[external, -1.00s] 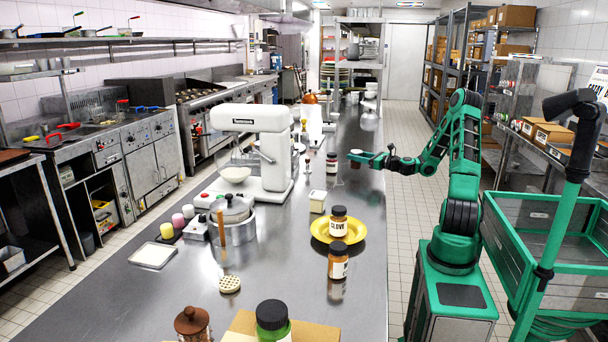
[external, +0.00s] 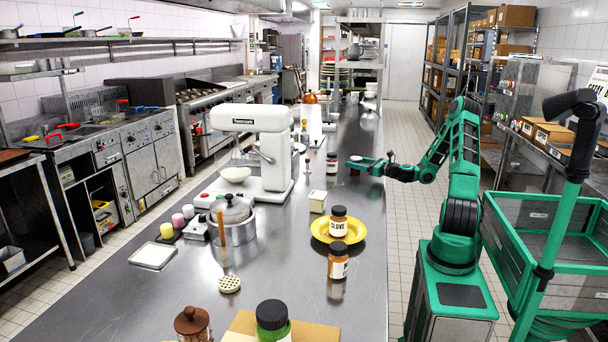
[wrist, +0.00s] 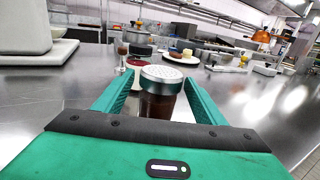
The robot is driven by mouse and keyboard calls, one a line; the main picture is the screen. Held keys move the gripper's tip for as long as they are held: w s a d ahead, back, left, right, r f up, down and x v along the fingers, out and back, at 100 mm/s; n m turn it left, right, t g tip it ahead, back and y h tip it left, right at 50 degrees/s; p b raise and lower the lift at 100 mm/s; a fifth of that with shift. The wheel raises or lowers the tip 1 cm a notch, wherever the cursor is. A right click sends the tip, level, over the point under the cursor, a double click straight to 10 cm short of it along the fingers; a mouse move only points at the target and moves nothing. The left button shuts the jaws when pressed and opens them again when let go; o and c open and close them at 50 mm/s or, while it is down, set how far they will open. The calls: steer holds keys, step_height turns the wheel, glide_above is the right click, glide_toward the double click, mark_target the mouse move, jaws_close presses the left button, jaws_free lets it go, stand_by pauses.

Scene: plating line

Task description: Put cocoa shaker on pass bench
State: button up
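The cocoa shaker, a dark brown jar with a perforated silver lid (wrist: 163,76), stands upright between the fingers of my gripper (wrist: 160,92) in the wrist view. The fingers are spread on both sides, with narrow gaps beside the jar. Its lower part is hidden by the gripper body. In the external view my gripper (external: 352,164) is low over the right edge of the long steel bench (external: 290,265) and largely hides the shaker. I cannot tell which surface is the pass bench.
A dark-lidded jar (external: 332,162) with a pale label stands just left of my gripper. A white stand mixer (external: 262,150) is further left. A yellow plate (external: 317,232) holding a clove jar (external: 338,222) and a square pale container (external: 317,201) stand nearer the camera.

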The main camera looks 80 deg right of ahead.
steer(key=shift+r, duration=0.1)
steer(key=v, duration=0.7)
steer(key=shift+s, duration=0.2)
stand_by(0.4)
